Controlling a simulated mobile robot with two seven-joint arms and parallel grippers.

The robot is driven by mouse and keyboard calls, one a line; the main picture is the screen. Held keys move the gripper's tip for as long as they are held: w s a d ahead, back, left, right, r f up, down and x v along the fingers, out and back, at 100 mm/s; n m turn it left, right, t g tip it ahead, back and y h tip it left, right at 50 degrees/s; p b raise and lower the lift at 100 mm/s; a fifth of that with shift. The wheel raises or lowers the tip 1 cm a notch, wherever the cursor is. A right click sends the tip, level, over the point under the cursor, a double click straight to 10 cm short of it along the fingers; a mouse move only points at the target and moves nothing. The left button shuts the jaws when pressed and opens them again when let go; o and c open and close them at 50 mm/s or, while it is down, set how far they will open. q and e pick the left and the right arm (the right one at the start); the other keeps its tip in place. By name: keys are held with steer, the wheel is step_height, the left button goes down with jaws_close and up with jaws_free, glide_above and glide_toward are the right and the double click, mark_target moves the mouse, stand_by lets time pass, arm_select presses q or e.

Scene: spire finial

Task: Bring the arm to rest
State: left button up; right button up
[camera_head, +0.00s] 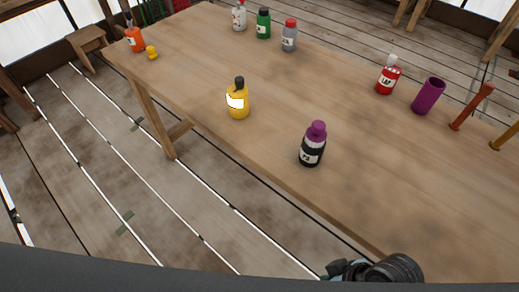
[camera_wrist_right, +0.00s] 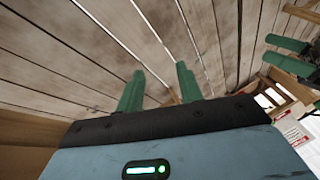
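My right gripper (camera_wrist_right: 160,72) shows in the right wrist view with its two green fingers apart and nothing between them. Bare floor planks lie beyond the fingertips. A second pair of green fingers, my left gripper (camera_wrist_right: 280,53), shows at the right edge of that view; its fingers look apart with nothing between them. In the head view neither gripper shows. Only a dark part of my arm is in sight at the bottom right, by the front edge of the wooden table (camera_head: 215,45).
On the table stand a black and purple bottle (camera_head: 312,146), a yellow bottle (camera_head: 238,102), a red bottle (camera_head: 387,77), a purple cup (camera_head: 428,96), an orange bottle (camera_head: 134,40) and several others. A small yellow piece (camera_head: 151,53) lies at the left. The front right tabletop is clear.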

arm_select(q)
steer(key=s+a+m+g+y, duration=0.4)
steer(key=s+a+m+y, duration=0.2)
steer(key=s+a, duration=0.35)
arm_select(e)
steer(key=s+d+f+m+g+h, duration=0.1)
steer(key=s+d+m+h, duration=0.1)
steer(key=s+d, duration=0.5)
steer(key=s+d+f+m+g+h, duration=0.1)
steer(key=s+d+f+m+h, duration=0.2)
steer(key=s, duration=0.7)
arm_select(q)
steer(key=w+d+f+t+h+p, duration=0.2)
steer(key=w+t+p, duration=0.4)
steer(key=w+t, duration=0.4)
steer(key=shift+w+f, duration=0.25)
steer(key=shift+w, duration=0.45)
arm_select(e)
steer(key=w+a+t+y, duration=0.2)
steer(key=w+t, duration=0.8)
steer(key=w, duration=0.1)
steer(key=shift+f, duration=0.25)
arm_select(q)
steer(key=shift+s, duration=0.1)
arm_select(e)
steer(key=shift+a, duration=0.1)
